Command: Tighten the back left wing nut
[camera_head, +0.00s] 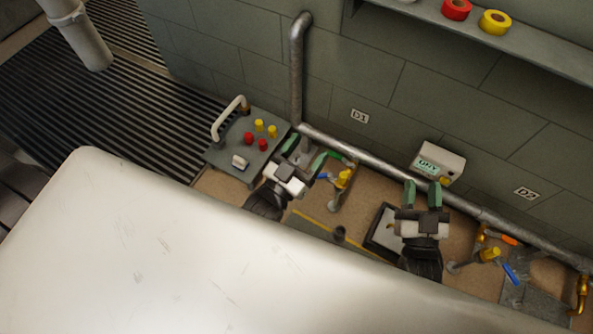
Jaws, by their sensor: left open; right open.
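I cannot make out a wing nut for certain. A grey panel (228,155) at the left carries two yellow knobs (265,128), two red knobs (255,141) and a white handle (228,118). My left gripper (306,152) is open just right of this panel, its green fingers spread toward the wall pipe. A yellow-topped valve (343,178) with a blue lever stands right of it. My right gripper (421,188) is open, its fingers pointing at the wall below a small white box (440,161). The grippers and my white body hide part of the bench.
A grey pipe (350,149) runs along the wall base and rises at the left. A black-framed tray (378,232) lies left of my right gripper. Another yellow-topped valve (489,254) stands at the right. Red tape (456,9) and yellow tape (494,22) sit on a shelf.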

